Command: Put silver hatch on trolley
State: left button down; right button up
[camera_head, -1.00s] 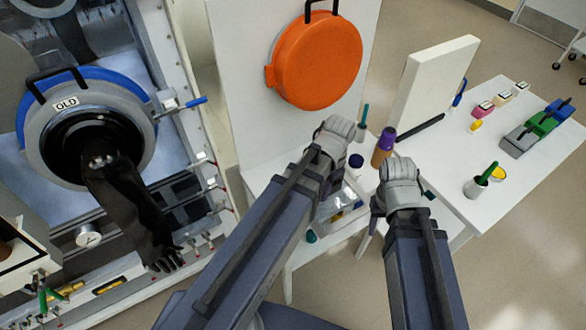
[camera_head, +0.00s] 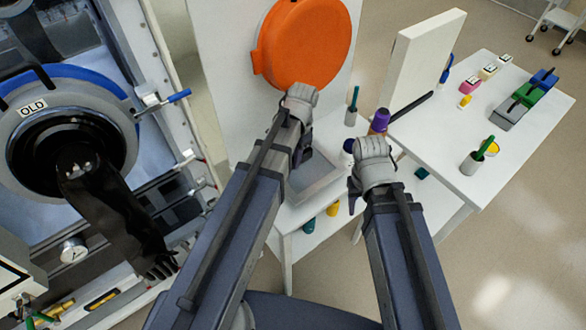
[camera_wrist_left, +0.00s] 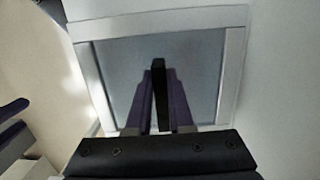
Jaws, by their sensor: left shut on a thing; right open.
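The silver hatch (camera_head: 318,186) shows as a flat grey panel with a paler frame, below my left gripper (camera_head: 301,140) over the near white table. In the left wrist view the panel (camera_wrist_left: 205,85) fills the middle. My left gripper is shut on a black upright handle (camera_wrist_left: 160,85) in front of the panel. I cannot tell whether the hatch touches the table. My right gripper (camera_head: 357,195) is open and empty, to the right. A white wheeled trolley (camera_head: 553,17) stands at the far top right, partly out of frame.
A glovebox with a port marked OLD (camera_head: 33,108) and a hanging black glove (camera_head: 105,210) is at left. A round orange cover (camera_head: 305,45) is on a white board behind my left gripper. A purple-topped bottle (camera_head: 380,121) stands between white tables. Floor is clear at right.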

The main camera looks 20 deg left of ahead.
pick_arm(q)
jog(key=shift+a+f, duration=0.1)
jog(key=shift+a, duration=0.05)
notch_tip(320, 180, down, 4)
jog(key=b, duration=0.3)
jog(key=shift+b, duration=0.4)
jog(key=shift+w, duration=0.15)
jog(key=shift+a, duration=0.1)
jog(key=c, duration=0.8)
grip_release()
jog(key=shift+r, duration=0.2)
